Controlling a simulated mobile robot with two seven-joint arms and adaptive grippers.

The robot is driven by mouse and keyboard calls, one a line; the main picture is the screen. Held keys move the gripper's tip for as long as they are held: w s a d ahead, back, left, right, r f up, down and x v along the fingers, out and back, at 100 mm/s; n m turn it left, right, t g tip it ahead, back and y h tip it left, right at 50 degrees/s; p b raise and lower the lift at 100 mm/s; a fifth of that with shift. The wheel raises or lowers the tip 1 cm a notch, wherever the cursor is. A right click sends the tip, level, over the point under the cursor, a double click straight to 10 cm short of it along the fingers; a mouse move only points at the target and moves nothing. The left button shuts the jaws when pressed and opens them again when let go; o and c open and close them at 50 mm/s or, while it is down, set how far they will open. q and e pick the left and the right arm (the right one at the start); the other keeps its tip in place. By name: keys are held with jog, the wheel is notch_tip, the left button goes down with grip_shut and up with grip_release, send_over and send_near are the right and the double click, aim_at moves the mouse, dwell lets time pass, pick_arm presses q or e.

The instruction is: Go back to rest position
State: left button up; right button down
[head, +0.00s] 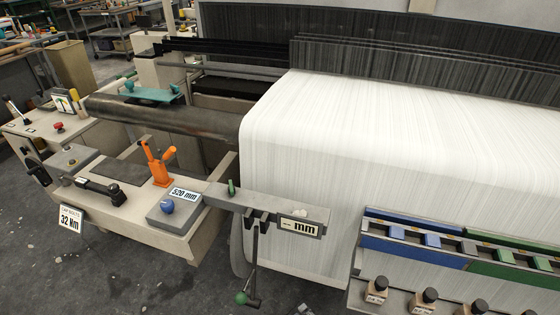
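Neither of my grippers nor my arms can be made out in the head view. The loom (330,140) fills the middle and right, with a wide sheet of white threads running over its front. A beige side table (130,205) stands at the loom's left front. On it are an orange clamp-like tool (160,165), a black-handled tool (100,188) lying flat, and a grey block with a blue knob (168,207). A grey bar (265,207) with a "mm" label extends right from the table, with a green-knobbed lever (250,265) hanging below it.
A rail (450,247) with blue and green trays stands at lower right, above several dark-capped small bottles (377,288). A control console (50,125) with a red button is at left. A beige bin (73,66) stands behind. Dark floor (60,280) at lower left is mostly clear.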

pick_arm(q)
jog(key=r+p, duration=0.3)
jog(key=w+r+p, duration=0.1)
jog(key=shift+d+r, duration=0.25)
jog(key=shift+d, duration=0.15)
pick_arm(e)
jog(key=s+d+f+n+g+h, duration=0.1)
jog(key=s+d+n+h, duration=0.4)
jog(key=s+d+n, duration=0.5)
jog(key=s+d, duration=0.5)
jog(key=s, duration=0.3)
jog(key=shift+s+f+n+g, duration=0.25)
jog(key=shift+n+g, duration=0.05)
jog(key=shift+g, duration=0.1)
pick_arm(q)
jog(key=shift+w+d+r+t, duration=0.15)
jog(key=shift+w+d+t, duration=0.15)
jog(key=shift+w, duration=0.15)
jog(key=shift+s+a, duration=0.25)
jog(key=shift+a, duration=0.05)
jog(key=shift+d, duration=0.15)
